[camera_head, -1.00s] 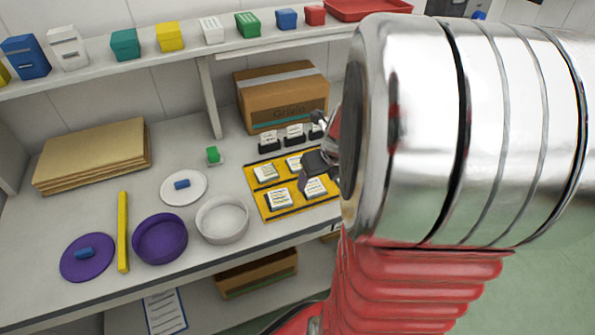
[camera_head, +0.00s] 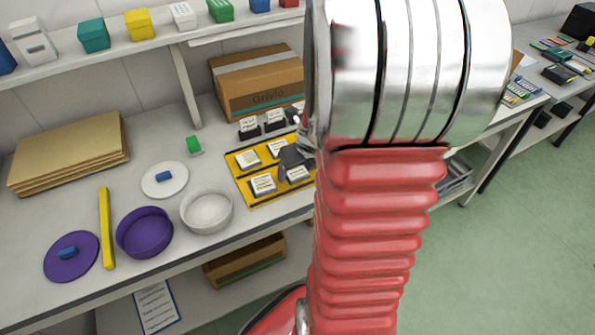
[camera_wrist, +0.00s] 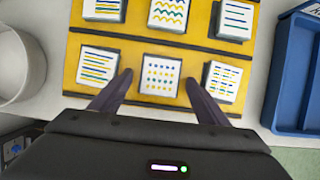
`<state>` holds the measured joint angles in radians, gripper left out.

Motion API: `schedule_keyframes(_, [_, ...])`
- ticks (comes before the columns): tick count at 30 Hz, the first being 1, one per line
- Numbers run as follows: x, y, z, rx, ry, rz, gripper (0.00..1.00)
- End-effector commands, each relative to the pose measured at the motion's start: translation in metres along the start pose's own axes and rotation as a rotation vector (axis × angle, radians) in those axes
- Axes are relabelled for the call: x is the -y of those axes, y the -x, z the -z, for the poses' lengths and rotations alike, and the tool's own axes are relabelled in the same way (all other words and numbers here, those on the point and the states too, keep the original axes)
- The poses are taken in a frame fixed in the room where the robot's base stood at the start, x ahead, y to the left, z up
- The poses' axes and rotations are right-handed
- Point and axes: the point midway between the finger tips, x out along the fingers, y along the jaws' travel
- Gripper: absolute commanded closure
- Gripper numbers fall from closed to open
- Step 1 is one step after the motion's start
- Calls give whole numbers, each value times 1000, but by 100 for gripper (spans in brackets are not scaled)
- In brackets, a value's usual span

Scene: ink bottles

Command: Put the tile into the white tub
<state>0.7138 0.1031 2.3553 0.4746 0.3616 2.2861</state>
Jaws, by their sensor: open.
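Several white tiles with printed patterns sit on a yellow board (camera_head: 241,173), which also shows in the wrist view (camera_wrist: 200,47). In the wrist view, a tile with rows of blue and yellow dots (camera_wrist: 161,74) lies between the fingertips of my gripper (camera_wrist: 158,78). My gripper is open, with one finger on each side of that tile and nothing held. In the head view my gripper (camera_head: 294,157) is over the board, partly hidden by my arm. The white tub (camera_head: 207,211) stands open left of the board; its edge shows in the wrist view (camera_wrist: 15,65).
A purple tub (camera_head: 144,233), white lid (camera_head: 155,186), purple lid (camera_head: 72,256) and yellow bar (camera_head: 106,228) lie left of the white tub. A cardboard box (camera_head: 257,82) stands behind the board. A blue tray (camera_wrist: 293,75) is right of it.

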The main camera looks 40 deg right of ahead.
Motion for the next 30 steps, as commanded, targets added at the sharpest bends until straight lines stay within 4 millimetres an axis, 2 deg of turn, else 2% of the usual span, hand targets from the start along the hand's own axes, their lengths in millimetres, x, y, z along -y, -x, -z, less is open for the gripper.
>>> schedule_keyframes(15, [0,0,0,1,-1,0,32])
schedule_keyframes(30, [0,0,0,0,-1,0,67])
